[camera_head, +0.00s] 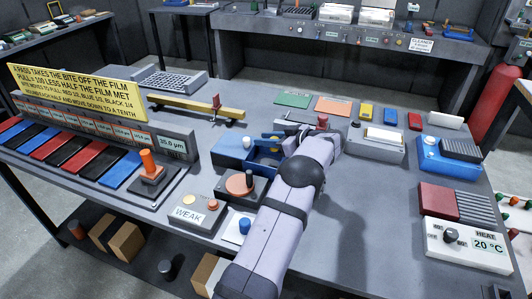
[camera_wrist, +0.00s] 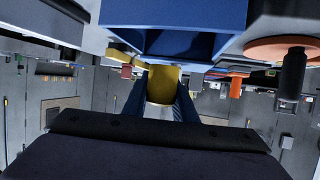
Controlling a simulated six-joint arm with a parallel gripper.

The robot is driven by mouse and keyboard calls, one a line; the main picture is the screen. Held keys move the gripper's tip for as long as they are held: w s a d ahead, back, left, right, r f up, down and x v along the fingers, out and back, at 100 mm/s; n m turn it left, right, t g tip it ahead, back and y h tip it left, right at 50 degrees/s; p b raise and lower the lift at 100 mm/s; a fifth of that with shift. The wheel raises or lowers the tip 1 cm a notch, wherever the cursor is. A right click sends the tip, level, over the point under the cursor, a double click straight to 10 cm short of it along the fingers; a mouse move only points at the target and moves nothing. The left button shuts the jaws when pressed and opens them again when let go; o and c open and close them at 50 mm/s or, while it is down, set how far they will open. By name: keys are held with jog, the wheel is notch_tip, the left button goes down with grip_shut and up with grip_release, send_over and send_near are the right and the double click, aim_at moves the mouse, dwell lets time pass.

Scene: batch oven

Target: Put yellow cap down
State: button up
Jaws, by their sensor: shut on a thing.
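The yellow cap (camera_wrist: 162,86) is between the two dark blue fingers of my gripper (camera_wrist: 161,98) in the wrist view, and my gripper is shut on it. A blue open-topped box (camera_wrist: 180,42) is close beside the cap, at the top of the wrist view. In the head view my arm reaches over the bench to this blue box (camera_head: 262,163). My gripper is mostly hidden there behind my own wrist, and the cap is hard to make out. I cannot tell whether the cap touches the box.
A orange-topped round device (camera_head: 239,184) and a WEAK box (camera_head: 196,213) stand in front of the blue box. A yellow bar (camera_head: 190,107) lies behind. Green (camera_head: 293,98) and orange (camera_head: 332,105) mats lie flat. The bench right of my arm has clear room.

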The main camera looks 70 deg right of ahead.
jog(key=shift+f+p, duration=0.7)
jog(key=shift+f, duration=2.1)
jog(key=shift+f, duration=0.1)
jog(key=shift+f+b, duration=0.35)
jog(key=shift+b, duration=0.05)
jog(key=shift+f, duration=0.2)
jog(key=shift+a, duration=0.1)
jog(key=o, duration=1.1)
jog(key=shift+a, duration=0.1)
jog(key=shift+f, duration=0.1)
jog(key=shift+s, duration=0.1)
